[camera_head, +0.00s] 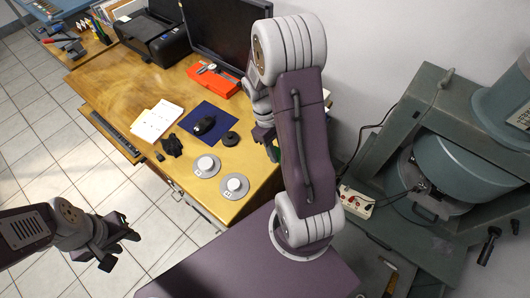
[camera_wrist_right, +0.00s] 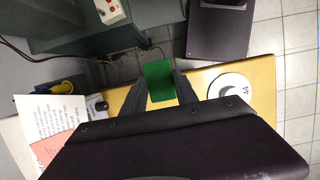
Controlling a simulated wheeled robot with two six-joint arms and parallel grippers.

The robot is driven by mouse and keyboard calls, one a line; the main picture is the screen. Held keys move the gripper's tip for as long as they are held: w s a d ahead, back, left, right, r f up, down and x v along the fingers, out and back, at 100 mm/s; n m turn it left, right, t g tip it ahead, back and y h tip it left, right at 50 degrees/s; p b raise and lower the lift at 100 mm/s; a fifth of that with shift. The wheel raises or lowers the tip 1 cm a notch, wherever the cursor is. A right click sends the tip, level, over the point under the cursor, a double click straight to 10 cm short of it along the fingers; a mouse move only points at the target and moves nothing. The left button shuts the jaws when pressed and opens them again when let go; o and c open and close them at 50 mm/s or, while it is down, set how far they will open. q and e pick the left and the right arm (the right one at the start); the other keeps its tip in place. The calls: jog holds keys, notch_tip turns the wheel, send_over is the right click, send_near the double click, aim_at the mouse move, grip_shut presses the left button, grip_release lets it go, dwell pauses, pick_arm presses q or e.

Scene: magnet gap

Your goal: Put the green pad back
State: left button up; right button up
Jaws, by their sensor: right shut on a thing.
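The green pad (camera_wrist_right: 159,82) is a small flat green block. In the right wrist view it sits between the two dark fingers of my right gripper (camera_wrist_right: 161,88), which is shut on it above the edge of the wooden desk. In the head view my right gripper (camera_head: 266,136) is by the desk's right side, mostly hidden by my arm. Only a sliver of green (camera_head: 276,152) shows there. My left gripper (camera_head: 119,250) is at the lower left over the tiled floor, its fingers apart and empty.
The wooden desk (camera_head: 126,93) carries two grey discs with white knobs (camera_head: 206,166) (camera_head: 234,186), a black puck (camera_head: 231,138), a mouse on a blue mat (camera_head: 221,116), papers, a red box and a monitor. A large grey-green machine (camera_head: 457,162) stands at right, with a power strip (camera_head: 356,202) beside it.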

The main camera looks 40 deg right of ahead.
send_over(266, 156)
jog(key=w, duration=0.1)
jog(key=f, duration=0.4)
jog(key=shift+a+f, duration=0.2)
jog(key=shift+a, duration=0.05)
notch_tip(266, 156, down, 4)
jog(key=shift+f+b, duration=0.2)
jog(key=shift+b, duration=0.1)
jog(key=o, duration=1.2)
jog(key=shift+r, duration=0.1)
